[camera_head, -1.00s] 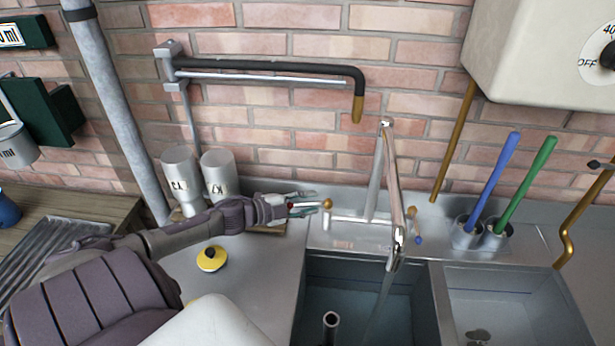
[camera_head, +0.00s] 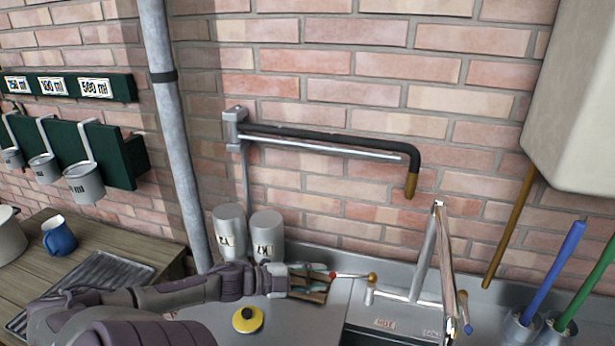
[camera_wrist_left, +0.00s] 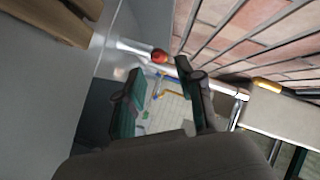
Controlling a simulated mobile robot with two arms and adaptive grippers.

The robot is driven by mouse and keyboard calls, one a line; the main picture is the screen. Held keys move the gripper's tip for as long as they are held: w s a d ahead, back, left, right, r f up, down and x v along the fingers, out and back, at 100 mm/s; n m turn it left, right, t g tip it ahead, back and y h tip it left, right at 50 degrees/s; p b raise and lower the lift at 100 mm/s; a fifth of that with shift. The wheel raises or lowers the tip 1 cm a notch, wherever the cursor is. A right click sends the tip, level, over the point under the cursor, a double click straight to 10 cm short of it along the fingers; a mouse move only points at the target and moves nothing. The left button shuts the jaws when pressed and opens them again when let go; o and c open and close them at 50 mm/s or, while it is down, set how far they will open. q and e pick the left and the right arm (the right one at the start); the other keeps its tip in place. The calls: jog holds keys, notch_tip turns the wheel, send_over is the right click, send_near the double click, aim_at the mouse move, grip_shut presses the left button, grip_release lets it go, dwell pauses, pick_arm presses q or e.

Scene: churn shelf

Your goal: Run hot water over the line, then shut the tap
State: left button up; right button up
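The tap (camera_head: 427,255) stands behind the sink with its spout pointing forward. Its hot lever (camera_head: 352,276) has a red tip and a brass hub and points left. The blue-tipped lever (camera_head: 465,315) is on the right side. My left gripper (camera_head: 326,275) is open, its teal fingers apart and just left of the red tip. The left wrist view also shows the open gripper (camera_wrist_left: 160,100), with the red tip (camera_wrist_left: 159,57) beyond the fingers. The spout outlet and sink basin are mostly below the head view, so water flow cannot be seen. My right gripper is out of view.
A black pipe with a brass end (camera_head: 411,185) is fixed to the brick wall. Two labelled grey cups (camera_head: 230,232) stand behind my left arm. A yellow disc (camera_head: 247,319) lies on the counter. Blue (camera_head: 553,270) and green (camera_head: 585,285) handles stand at right.

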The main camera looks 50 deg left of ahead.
pick_arm(q)
jog(key=shift+v, duration=1.05)
dwell(7.0)
